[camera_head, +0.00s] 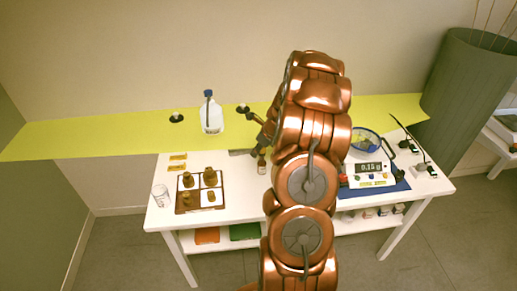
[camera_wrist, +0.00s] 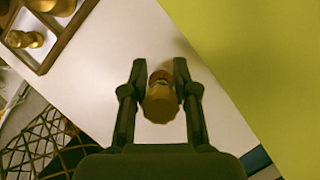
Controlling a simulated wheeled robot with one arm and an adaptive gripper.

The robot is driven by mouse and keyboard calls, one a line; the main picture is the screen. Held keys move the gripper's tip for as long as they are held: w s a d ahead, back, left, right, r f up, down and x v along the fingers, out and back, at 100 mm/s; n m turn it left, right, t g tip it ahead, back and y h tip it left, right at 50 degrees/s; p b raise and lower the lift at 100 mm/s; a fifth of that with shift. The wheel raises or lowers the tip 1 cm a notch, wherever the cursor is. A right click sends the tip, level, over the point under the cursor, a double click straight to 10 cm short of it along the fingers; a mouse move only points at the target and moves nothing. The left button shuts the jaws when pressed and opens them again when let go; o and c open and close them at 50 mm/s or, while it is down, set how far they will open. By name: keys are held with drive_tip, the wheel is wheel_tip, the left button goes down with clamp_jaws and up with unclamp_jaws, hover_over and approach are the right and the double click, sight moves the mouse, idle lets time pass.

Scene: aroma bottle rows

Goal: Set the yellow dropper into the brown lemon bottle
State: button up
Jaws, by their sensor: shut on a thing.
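In the wrist view my gripper (camera_wrist: 160,68) is shut on a rounded yellow-amber piece (camera_wrist: 161,105), which looks like the yellow dropper's top. A reddish-brown part (camera_wrist: 160,76) shows just beyond it between the fingertips, perhaps the brown lemon bottle. In the head view my gripper (camera_head: 260,150) is low over the middle of the white table. A small brown bottle-like thing (camera_head: 261,166) with a pale band is right under its fingertips. I cannot read any label, nor tell whether the dropper sits in the bottle.
A brown divided tray (camera_head: 178,208) with several amber bottles stands left on the white table (camera_head: 240,195). A clear glass (camera_head: 160,195) is beside it. A scale (camera_head: 369,174) and blue-rimmed bowl (camera_head: 366,139) are at right.

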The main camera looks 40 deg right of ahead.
drive_tip(key=shift+f, duration=0.95)
drive_tip(key=o, duration=0.7)
drive_tip(key=shift+o, duration=0.2)
wheel_tip(320, 180, up, 7)
drive_tip(key=p, duration=0.5)
drive_tip(key=shift+p, duration=0.4)
